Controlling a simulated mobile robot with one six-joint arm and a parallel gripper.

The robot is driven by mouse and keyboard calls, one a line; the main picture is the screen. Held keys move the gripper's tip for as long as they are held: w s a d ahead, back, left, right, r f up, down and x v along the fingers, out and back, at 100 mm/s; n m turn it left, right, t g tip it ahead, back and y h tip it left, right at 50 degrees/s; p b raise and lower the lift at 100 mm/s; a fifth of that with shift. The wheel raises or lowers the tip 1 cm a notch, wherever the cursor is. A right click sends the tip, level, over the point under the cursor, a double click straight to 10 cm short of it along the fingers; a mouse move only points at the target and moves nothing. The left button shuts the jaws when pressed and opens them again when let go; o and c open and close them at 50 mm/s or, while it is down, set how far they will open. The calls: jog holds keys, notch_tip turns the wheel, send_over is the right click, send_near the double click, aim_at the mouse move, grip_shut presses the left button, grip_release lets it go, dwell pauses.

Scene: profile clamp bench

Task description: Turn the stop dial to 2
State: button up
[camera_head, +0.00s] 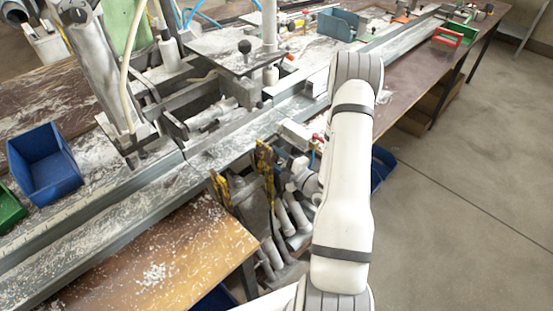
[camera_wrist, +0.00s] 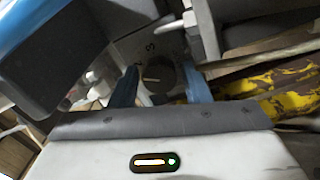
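The stop dial (camera_wrist: 159,76) is a round dark knob with a pale pointer line, seen in the wrist view on a light plate. The pointer points roughly left in the picture. A printed 3 (camera_wrist: 151,48) shows above the dial; another mark by the left fingertip is too small and covered to read. My gripper (camera_wrist: 158,72) has its two blue fingers on either side of the dial. Whether both fingers press on it cannot be told. In the head view, my arm hides most of the place around the dial.
Yellow clamps (camera_head: 265,165) hang at the bench edge close to my wrist; worn yellow metal (camera_wrist: 285,92) shows right of the fingers. A metal rail (camera_head: 100,225) runs along the bench. A blue bin (camera_head: 44,163) stands at left. The floor (camera_head: 460,160) at right is clear.

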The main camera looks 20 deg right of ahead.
jog(key=b+v, duration=0.1)
jog(key=v, duration=0.7)
dwell(0.5)
